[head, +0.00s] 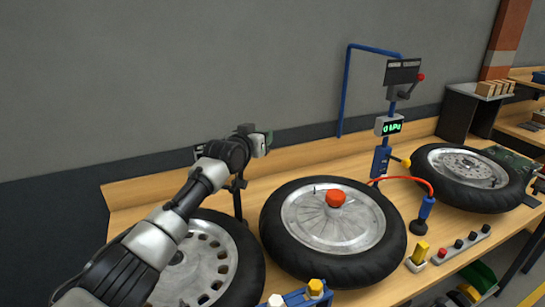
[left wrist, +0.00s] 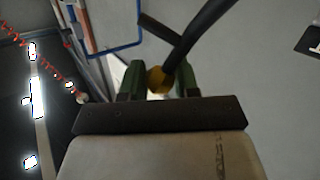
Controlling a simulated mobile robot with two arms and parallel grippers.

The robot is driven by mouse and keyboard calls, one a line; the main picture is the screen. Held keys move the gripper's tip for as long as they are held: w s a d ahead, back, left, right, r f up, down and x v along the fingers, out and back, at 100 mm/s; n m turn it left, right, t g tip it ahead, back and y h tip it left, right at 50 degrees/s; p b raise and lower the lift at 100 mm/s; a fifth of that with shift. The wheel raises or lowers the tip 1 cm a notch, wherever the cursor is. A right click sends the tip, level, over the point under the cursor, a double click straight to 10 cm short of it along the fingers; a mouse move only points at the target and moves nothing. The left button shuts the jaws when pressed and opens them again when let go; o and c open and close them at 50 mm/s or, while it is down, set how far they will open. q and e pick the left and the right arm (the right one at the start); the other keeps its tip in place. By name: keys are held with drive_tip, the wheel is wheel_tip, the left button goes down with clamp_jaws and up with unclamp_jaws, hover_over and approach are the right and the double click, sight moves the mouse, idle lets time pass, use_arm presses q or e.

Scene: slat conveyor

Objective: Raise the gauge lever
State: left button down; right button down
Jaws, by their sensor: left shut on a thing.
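In the left wrist view a yellow knob (left wrist: 158,80) sits at the end of a dark lever rod (left wrist: 202,32), between the two green fingers of my left gripper (left wrist: 160,84). The gripper is shut on it. In the head view my left gripper (head: 266,141) is raised behind the wheels at the left, above a thin black stand (head: 238,201); the knob is hidden there. A pressure display (head: 389,126) reading 0 kPa stands on a blue post, with a separate yellow-knobbed lever (head: 403,162) below it. My right gripper is out of view.
A wheel with a red cap (head: 336,198) lies in the middle of the wooden bench (head: 290,170). Other wheels lie left (head: 210,262) and right (head: 467,168). A red hose (head: 407,178) and a button strip (head: 461,244) are at the right.

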use_arm(q)
drive_tip(key=shift+w+a+r+n+b, duration=0.2)
drive_tip(key=shift+a+n+b, duration=0.1)
drive_tip(key=shift+a, duration=0.2)
drive_tip(key=shift+w+a+r+n+b, duration=0.1)
drive_tip(key=shift+w+a+n+b, duration=0.15)
drive_tip(key=shift+a, duration=0.2)
drive_tip(key=shift+a+r+h, duration=0.1)
drive_tip(key=shift+a+h, duration=0.2)
drive_tip(key=shift+w+a+r+n+b, duration=0.2)
drive_tip(key=shift+w+a+n+b, duration=0.1)
drive_tip(key=shift+a+n, duration=0.2)
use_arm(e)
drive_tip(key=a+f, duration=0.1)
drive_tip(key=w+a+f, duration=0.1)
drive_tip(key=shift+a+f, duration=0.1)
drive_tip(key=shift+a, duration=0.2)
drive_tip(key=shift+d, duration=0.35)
use_arm(q)
drive_tip(key=c, duration=0.8)
unclamp_jaws()
drive_tip(key=shift+a, duration=0.15)
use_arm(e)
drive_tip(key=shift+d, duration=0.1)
